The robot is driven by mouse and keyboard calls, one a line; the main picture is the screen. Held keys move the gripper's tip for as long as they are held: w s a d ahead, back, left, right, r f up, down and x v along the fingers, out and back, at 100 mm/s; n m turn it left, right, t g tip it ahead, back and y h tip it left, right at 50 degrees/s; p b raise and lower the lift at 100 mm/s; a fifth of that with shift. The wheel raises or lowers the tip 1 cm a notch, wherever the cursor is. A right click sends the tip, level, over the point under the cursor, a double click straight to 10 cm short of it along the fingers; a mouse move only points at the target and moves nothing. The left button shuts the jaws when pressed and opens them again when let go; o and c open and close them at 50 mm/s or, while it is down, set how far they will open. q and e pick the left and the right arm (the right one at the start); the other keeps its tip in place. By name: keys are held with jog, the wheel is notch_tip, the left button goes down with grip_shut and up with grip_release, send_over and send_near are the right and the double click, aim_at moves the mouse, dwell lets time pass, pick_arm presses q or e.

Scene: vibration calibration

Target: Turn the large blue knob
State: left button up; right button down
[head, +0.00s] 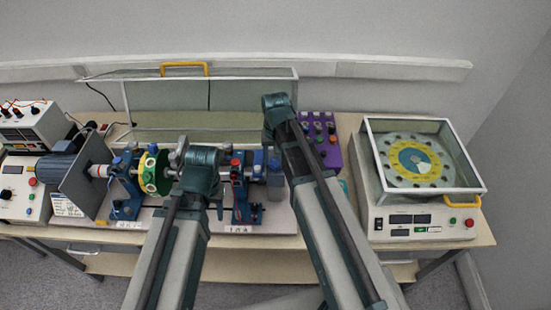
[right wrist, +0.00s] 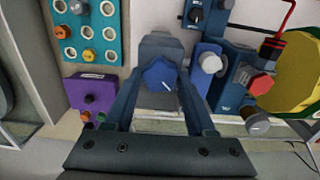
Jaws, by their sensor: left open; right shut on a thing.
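The large blue knob (right wrist: 160,74) shows in the right wrist view, lobed, with a white pointer line, on the face of a grey block (right wrist: 161,47). My right gripper (right wrist: 160,85) has one finger on each side of the knob and is shut on it. In the head view my right wrist hides the fingers and the grip. My left gripper (head: 200,163) is over the shaft rig, to the right of the green and yellow disc (head: 150,172); it is open, and its fingertips are mostly hidden by the wrist.
In the right wrist view, a purple box (right wrist: 92,90) and a teal panel of knobs (right wrist: 88,30) are left of the knob. Blue bearing stands and a red knob (right wrist: 261,84) are close on the right. A glass-covered device (head: 420,165) stands at the table's right.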

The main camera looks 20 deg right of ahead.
aim_at(276, 162)
jog(key=n, duration=0.4)
jog(key=shift+n, duration=2.2)
jog(key=shift+c, duration=1.1)
grip_release()
notch_tip(276, 162, up, 14)
jog(key=p, duration=1.3)
jog(key=shift+p, duration=0.4)
